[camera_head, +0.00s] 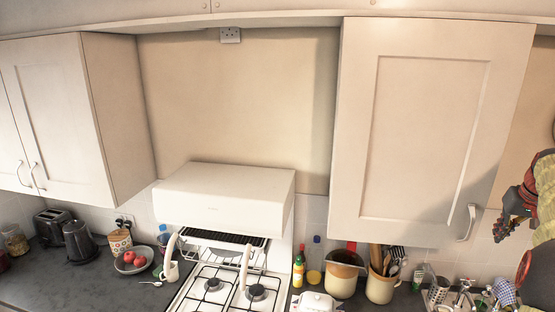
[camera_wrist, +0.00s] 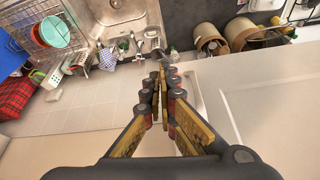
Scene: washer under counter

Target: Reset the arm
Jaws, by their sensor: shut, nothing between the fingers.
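My gripper (camera_head: 505,220) is at the right edge of the head view, just right of the right wall cupboard (camera_head: 425,120) and its handle (camera_head: 467,222). In the wrist view my gripper (camera_wrist: 165,72) has its yellow and dark fingers drawn together, with nothing held between them. The pale cupboard door (camera_wrist: 270,95) fills the right side of that view, close beside the fingers. Part of my arm shows at the right edge of the head view.
A sink (camera_wrist: 112,18) and dish rack (camera_wrist: 55,35) lie beyond the fingers. Below the cupboard stand a crock (camera_head: 342,280) and a utensil pot (camera_head: 380,287). A white cooker (camera_head: 225,185) with gas rings is in the middle. A left wall cupboard (camera_head: 60,120) hangs above a kettle (camera_head: 80,240).

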